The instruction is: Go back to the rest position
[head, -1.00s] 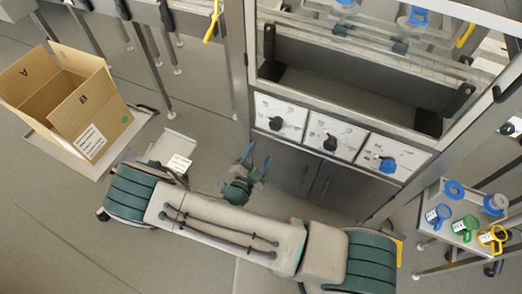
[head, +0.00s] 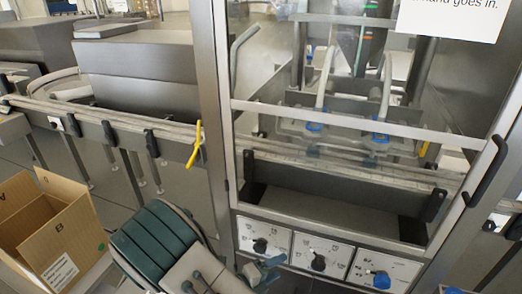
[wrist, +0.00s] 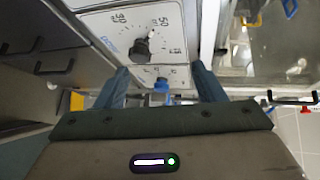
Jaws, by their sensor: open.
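My gripper (wrist: 159,78) is open in the wrist view, its two blue-grey fingers spread apart with nothing between them. Beyond the fingers is a white dial panel with a black knob (wrist: 141,48), and a blue knob (wrist: 161,86) shows farther off between them. In the head view my gripper (head: 263,272) is small, low in front of the left dial panel (head: 262,240). I cannot tell whether it touches the panel. My folded green and beige arm covers part of the floor at the lower left.
The machine has a clear guarded front with a black door handle (head: 489,169). An open cardboard box (head: 72,232) stands at the lower left. A conveyor rail (head: 112,132) with a yellow lever (head: 196,145) runs along the left. Some floor is free between box and machine.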

